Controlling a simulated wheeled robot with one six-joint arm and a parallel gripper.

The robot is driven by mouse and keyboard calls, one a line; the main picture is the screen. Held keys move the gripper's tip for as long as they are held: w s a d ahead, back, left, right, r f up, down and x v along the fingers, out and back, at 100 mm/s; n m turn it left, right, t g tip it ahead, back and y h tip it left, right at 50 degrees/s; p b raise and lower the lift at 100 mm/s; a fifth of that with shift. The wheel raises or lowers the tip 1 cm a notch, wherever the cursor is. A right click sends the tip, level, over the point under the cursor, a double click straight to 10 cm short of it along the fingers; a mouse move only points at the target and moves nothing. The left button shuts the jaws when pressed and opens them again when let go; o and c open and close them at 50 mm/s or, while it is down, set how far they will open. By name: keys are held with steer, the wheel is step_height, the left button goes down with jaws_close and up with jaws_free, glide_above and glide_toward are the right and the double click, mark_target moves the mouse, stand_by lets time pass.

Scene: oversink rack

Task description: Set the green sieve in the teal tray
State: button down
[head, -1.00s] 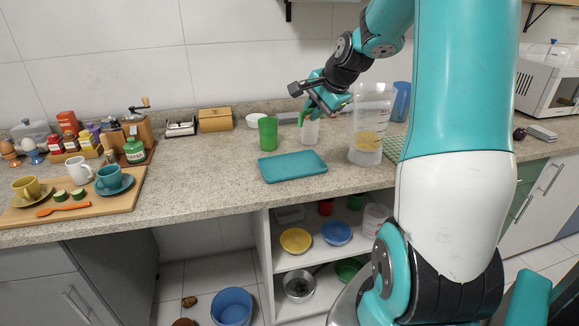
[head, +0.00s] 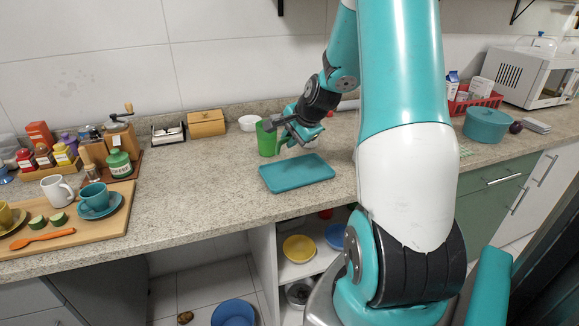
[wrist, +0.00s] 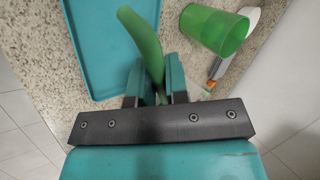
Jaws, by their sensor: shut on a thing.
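The green sieve (wrist: 143,45) shows in the wrist view as a curved green piece between my fingers; the rest of it is hidden. My gripper (wrist: 156,80) is shut on it. The teal tray (head: 297,174) lies flat and empty on the counter. In the wrist view the tray (wrist: 92,40) is at the upper left, beside the held piece. In the head view my gripper (head: 281,142) is above the counter just behind the tray; the sieve is hard to make out there.
A green cup (wrist: 214,28) stands behind my gripper, close to it; it also shows in the head view (head: 266,139). A wooden board (head: 92,226) with cups is at the left. A teal pot (head: 487,125) and red basket (head: 463,106) are at the right. Counter left of the tray is clear.

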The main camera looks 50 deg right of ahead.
step_height(320, 180, down, 9)
steer(key=shift+r, duration=0.1)
stand_by(0.3)
steer(key=c, duration=1.1)
jaws_free()
